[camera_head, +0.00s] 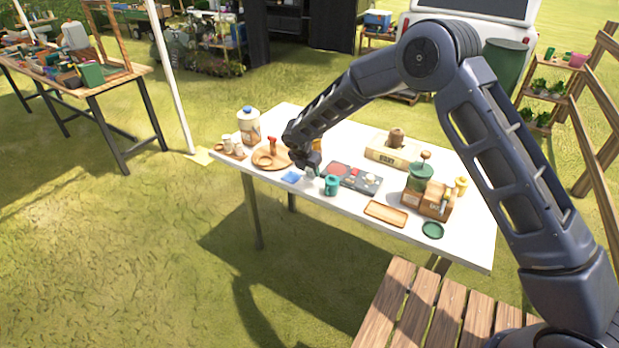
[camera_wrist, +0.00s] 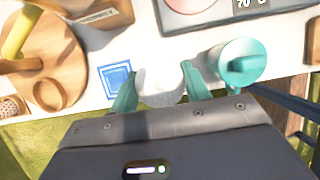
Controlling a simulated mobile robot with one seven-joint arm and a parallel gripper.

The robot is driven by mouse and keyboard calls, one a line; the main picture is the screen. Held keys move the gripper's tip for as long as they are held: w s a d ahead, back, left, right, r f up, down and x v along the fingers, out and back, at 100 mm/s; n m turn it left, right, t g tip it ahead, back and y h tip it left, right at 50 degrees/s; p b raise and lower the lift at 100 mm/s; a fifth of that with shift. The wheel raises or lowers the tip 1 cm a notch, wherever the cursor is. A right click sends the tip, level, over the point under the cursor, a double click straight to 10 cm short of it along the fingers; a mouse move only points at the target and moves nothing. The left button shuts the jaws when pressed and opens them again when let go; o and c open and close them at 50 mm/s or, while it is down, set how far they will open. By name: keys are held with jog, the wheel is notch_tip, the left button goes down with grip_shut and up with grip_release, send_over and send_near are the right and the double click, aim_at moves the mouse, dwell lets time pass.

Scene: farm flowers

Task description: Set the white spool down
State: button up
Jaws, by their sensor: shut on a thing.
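The white spool (camera_wrist: 161,88) is between the two teal fingertips of my gripper (camera_wrist: 160,92) in the wrist view, and the fingers are shut on it. In the head view my gripper (camera_head: 311,167) is low over the front left part of the white table. The spool is mostly hidden there. I cannot tell whether its underside touches the table. A blue square with a pale border (camera_wrist: 116,79) lies flat just left of the fingers; it also shows in the head view (camera_head: 291,177). The spool is beside this square, not over it.
A teal lidded mug (camera_wrist: 239,64) stands close to the right finger. A round wooden board (camera_wrist: 72,62) with a wooden ring (camera_wrist: 47,94) lies left. A dark panel device (camera_head: 356,178), a wooden tray (camera_head: 386,213) and a green dish (camera_head: 432,230) are farther right. The table's front edge is near.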

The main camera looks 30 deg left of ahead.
aim_at(310, 177)
jog(key=shift+f, duration=2)
jog(key=shift+f, duration=0.1)
jog(key=o, duration=1)
jog(key=shift+c, duration=0.2)
jog(key=v, duration=1.2)
jog(key=shift+w, duration=0.1)
